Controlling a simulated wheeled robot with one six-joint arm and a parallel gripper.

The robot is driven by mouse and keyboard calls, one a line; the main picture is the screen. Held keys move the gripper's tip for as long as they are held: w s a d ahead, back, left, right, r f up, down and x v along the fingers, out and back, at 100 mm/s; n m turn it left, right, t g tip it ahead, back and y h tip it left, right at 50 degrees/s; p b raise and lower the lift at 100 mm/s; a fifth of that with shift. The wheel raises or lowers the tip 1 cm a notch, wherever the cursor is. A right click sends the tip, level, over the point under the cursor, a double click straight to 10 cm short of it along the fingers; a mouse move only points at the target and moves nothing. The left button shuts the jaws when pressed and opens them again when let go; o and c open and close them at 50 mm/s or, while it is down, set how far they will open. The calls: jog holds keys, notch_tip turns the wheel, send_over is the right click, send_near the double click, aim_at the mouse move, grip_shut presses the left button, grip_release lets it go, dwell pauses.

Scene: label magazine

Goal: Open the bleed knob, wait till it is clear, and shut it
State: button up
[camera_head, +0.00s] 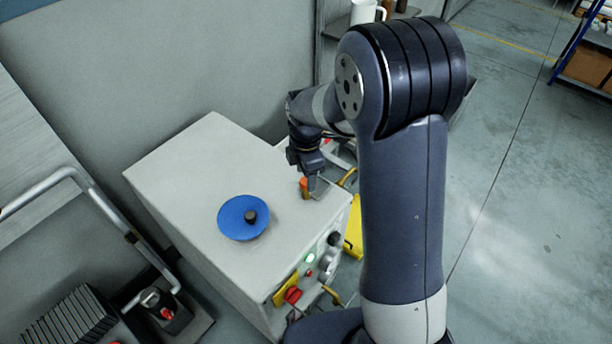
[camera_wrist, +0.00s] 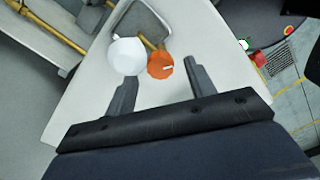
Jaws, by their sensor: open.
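An orange knob (camera_wrist: 160,66) with a pale mark on its face shows in the wrist view, between and just beyond my open fingers. It also shows as a small orange spot (camera_head: 304,187) at the right side of the cabinet top in the head view. A white, rounded, faceted part (camera_wrist: 126,57) sits right beside the knob, near the left finger; I cannot tell whether it is clear inside. My gripper (camera_head: 313,182) points down at the knob and holds nothing. Whether a finger touches the knob cannot be told.
The pale cabinet (camera_head: 180,170) carries a blue disc (camera_head: 243,217) with a black knob. Its front panel has a green light (camera_head: 310,258), red buttons and a yellow plate. A grey framed part (camera_wrist: 150,22) and yellow pipes lie beyond the orange knob. A metal rail (camera_head: 75,172) stands left.

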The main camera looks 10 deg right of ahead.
notch_tip(320, 180, up, 9)
dwell(0.3)
notch_tip(320, 180, down, 11)
jog(key=shift+r, duration=0.1)
dwell(0.5)
dwell(0.5)
